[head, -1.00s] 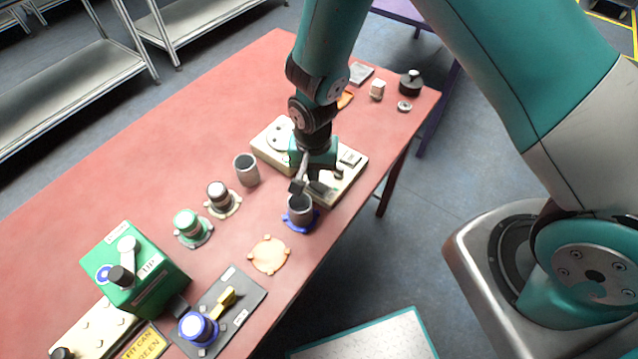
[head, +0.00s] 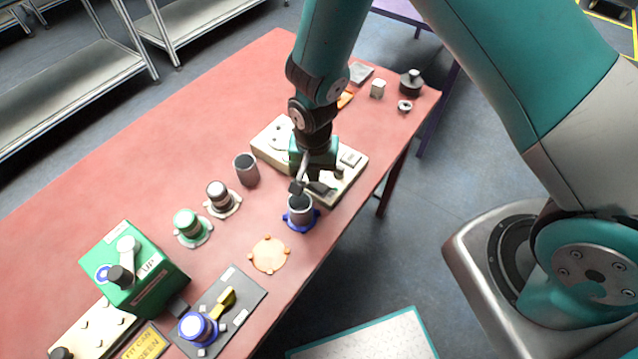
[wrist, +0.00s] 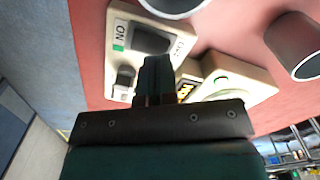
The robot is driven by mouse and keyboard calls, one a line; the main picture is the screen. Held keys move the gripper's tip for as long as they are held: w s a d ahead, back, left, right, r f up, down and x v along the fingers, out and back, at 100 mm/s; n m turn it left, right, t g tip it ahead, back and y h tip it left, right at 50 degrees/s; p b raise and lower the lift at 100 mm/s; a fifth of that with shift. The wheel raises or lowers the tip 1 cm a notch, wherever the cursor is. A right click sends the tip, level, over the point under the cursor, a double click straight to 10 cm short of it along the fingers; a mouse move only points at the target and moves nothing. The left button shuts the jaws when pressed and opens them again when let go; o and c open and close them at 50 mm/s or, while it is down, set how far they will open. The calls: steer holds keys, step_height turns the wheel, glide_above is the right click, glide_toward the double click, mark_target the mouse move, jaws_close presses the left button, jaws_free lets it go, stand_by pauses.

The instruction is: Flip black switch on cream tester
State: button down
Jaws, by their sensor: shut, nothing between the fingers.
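The cream tester (head: 347,186) lies on the red table, partly hidden by my arm and gripper in the head view. In the wrist view, its cream panel (wrist: 117,36) carries a wide black switch (wrist: 151,40) between a label with a green mark and another label. My gripper (wrist: 157,64) is shut and empty, its fingertips at the lower edge of the switch in the picture. I cannot tell whether they touch it. In the head view my gripper (head: 298,187) is over the tester's near end.
A grey cup on a blue base (head: 300,212) stands close to the gripper, with another grey cup (head: 246,171) to the left. A green box (head: 150,285) with a lever and a dark plate (head: 243,290) are at the front left. The table's left middle is clear.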

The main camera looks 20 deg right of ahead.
steer(key=shift+f+b, duration=0.8)
steer(key=shift+f, duration=0.3)
stand_by(0.3)
step_height(320, 180, up, 7)
steer(key=p, duration=0.5)
stand_by(0.4)
stand_by(0.4)
steer(key=shift+r, duration=0.3)
step_height(320, 180, up, 10)
steer(key=s+n+y, duration=0.1)
steer(key=n, duration=0.1)
steer(key=s+d+r+n+y+b, duration=0.1)
steer(key=s+d+r+n+y, duration=0.1)
steer(key=s+r+n, duration=0.7)
steer(key=s+r+y, duration=0.1)
steer(key=s+r, duration=0.7)
steer(key=r, duration=0.1)
steer(key=shift+n, duration=0.4)
